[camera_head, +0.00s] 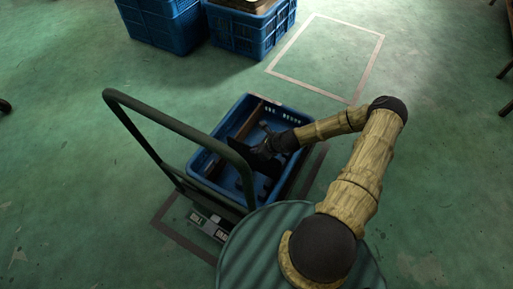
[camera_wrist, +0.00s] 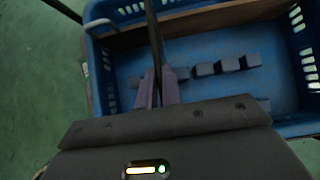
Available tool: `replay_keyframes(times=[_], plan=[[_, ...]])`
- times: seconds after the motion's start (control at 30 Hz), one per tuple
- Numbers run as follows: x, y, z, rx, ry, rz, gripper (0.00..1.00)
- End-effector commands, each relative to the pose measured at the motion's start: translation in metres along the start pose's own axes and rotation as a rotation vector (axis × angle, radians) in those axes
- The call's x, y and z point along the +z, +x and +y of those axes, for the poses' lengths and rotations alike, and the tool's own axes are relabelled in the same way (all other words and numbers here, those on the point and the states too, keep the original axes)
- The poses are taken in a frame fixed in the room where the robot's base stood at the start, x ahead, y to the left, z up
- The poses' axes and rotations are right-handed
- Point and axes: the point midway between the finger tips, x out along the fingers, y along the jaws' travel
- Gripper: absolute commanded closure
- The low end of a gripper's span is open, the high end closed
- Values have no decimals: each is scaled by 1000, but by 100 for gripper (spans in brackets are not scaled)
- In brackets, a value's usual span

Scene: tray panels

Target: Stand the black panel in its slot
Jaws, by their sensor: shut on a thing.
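My gripper (camera_wrist: 157,90) is shut on a thin dark panel, the black panel (camera_wrist: 153,35), which shows nearly edge-on between the two purplish fingers in the wrist view. In the wrist view a row of small blue-grey blocks (camera_wrist: 230,64) with gaps stands on the tray floor, right of the panel. The panel's lower edge is hidden, so I cannot tell whether it touches the floor or sits in a slot.
A wooden board (camera_wrist: 205,18) runs along one inner side of the tray. The tray rests on a cart with a dark green handle (camera_head: 150,119) at its left. Blue crates (camera_head: 250,35) stand on the floor behind. A marked floor rectangle (camera_head: 328,55) is empty.

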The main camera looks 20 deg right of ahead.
Motion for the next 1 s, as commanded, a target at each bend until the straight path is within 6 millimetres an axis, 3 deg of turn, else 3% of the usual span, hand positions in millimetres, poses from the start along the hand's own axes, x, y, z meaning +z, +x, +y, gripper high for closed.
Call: replay_keyframes(times=[1.0], plan=[[-14,16,0,0,1,0,100]])
